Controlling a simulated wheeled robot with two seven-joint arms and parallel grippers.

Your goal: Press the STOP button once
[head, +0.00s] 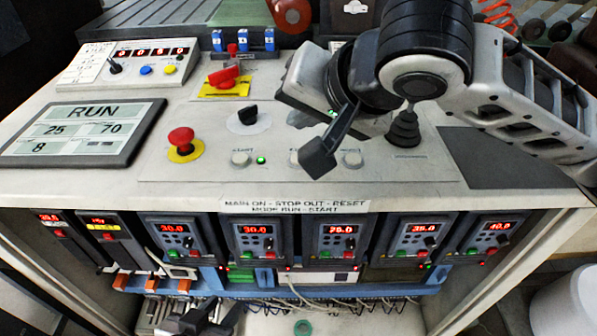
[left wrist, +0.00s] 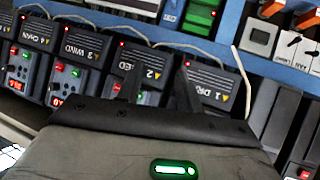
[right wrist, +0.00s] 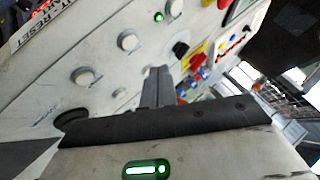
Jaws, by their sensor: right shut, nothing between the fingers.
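The control desk has a row of pale round buttons. The START button (head: 241,158) is at left with a lit green lamp beside it, and the RESET button (head: 352,158) is at right. The middle button, by its place STOP (head: 295,159), is partly hidden behind my right gripper (head: 318,166); it shows clear in the right wrist view (right wrist: 130,38). My right gripper is shut and empty, its tips over the row between the middle button and RESET; I cannot tell the gap to the panel. My left gripper (head: 205,317) is open and empty, low before the drive modules.
A display (head: 85,130) reads RUN. A black joystick (head: 404,130) stands right. Lit drive modules (head: 257,240) line the front below.

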